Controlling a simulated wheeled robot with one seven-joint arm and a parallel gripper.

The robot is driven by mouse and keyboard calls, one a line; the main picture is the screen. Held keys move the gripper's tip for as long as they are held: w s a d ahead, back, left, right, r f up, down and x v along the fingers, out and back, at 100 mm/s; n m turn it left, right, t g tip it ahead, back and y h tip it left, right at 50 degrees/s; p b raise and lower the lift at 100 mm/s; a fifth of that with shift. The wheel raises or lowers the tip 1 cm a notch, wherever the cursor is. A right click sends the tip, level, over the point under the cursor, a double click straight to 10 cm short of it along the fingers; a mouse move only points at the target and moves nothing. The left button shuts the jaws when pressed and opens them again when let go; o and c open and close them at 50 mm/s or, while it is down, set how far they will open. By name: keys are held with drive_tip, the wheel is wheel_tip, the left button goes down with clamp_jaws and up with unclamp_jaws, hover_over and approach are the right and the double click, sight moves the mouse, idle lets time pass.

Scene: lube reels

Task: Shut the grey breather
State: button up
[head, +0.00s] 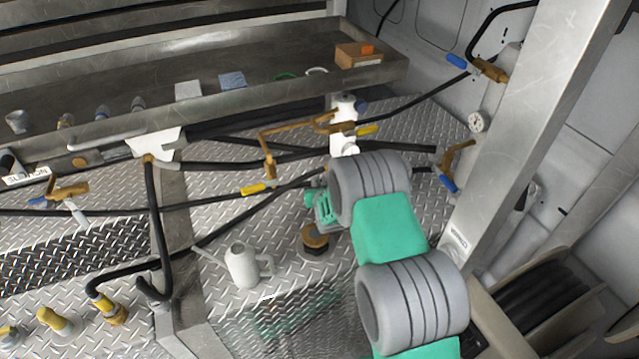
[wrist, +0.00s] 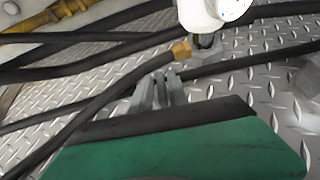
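No part stands out clearly as the grey breather, and I cannot tell its state. A round brown-topped fitting (head: 316,238) with a dark centre stands on the plate floor just below my gripper (head: 314,203). A white filter-like housing (head: 344,124) stands beyond my gripper; a white body (wrist: 208,12) at the top of the wrist view appears to be the same one. In the wrist view, my grey fingers (wrist: 158,91) are close together with nothing visible between them. They point at a hose with a brass end (wrist: 181,49), apparently apart from it.
Black hoses (head: 230,163) cross the floor around my gripper. A yellow-handled valve (head: 258,188) is left of it, and a blue-handled valve (head: 447,182) is to the right. A metal tray (head: 240,105) runs along the back.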

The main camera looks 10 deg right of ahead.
clamp_jaws()
drive_tip(key=shift+f+b, duration=0.1)
drive_tip(key=shift+b, duration=0.2)
drive_tip(key=shift+a+f+m+h+b, duration=0.15)
drive_tip(key=shift+m+h+b, duration=0.35)
drive_tip(key=shift+h+b, duration=0.15)
drive_tip(key=m+h+b, duration=0.2)
drive_tip(key=b, duration=0.1)
drive_tip(key=shift+a+f+g, duration=0.15)
drive_tip(key=shift+g, duration=0.15)
drive_tip(key=m+g+h+b, duration=0.1)
drive_tip(key=m+h+b, duration=0.1)
drive_tip(key=b, duration=0.1)
drive_tip(key=shift+w+h, duration=0.1)
drive_tip(key=shift+h, duration=0.15)
drive_tip(key=shift+r+m+g+h+b, duration=0.25)
drive_tip(key=shift+m+g+h+b, duration=0.55)
drive_tip(key=shift+m+h+b, duration=0.3)
drive_tip(key=shift+r, duration=0.1)
